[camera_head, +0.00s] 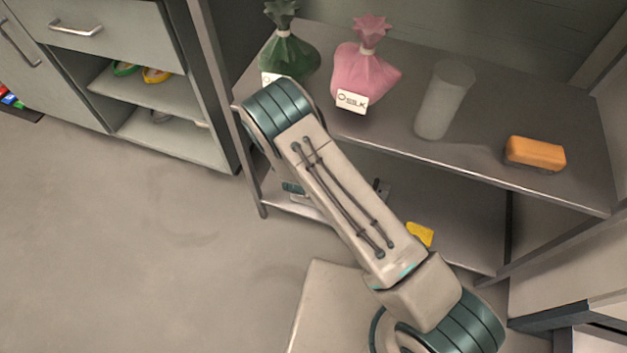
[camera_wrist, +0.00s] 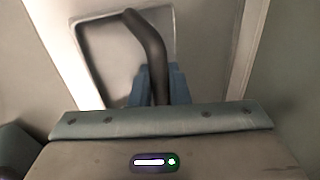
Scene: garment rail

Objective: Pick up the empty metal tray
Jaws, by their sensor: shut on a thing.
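In the wrist view, a pale grey metal tray (camera_wrist: 108,62) with a raised, rounded rim lies beyond my gripper. No contents show on its visible part. My gripper (camera_wrist: 160,85) has its blue fingers shut on a dark, curved handle (camera_wrist: 150,40). The handle rises between the fingers and bends left at its top, in front of the tray. I cannot see where it joins the tray. In the head view my arm hides most of this place. Small grey and dark parts show on either side of it at the lower shelf, too little to tell apart.
A steel table (camera_head: 395,125) holds a green bag (camera_head: 290,58), a pink bag (camera_head: 365,72), a frosted cup (camera_head: 444,100) and an orange sponge (camera_head: 535,153). A yellow item (camera_head: 420,234) lies on the lower shelf (camera_head: 465,235). A cabinet (camera_head: 150,90) stands left. The floor at left is clear.

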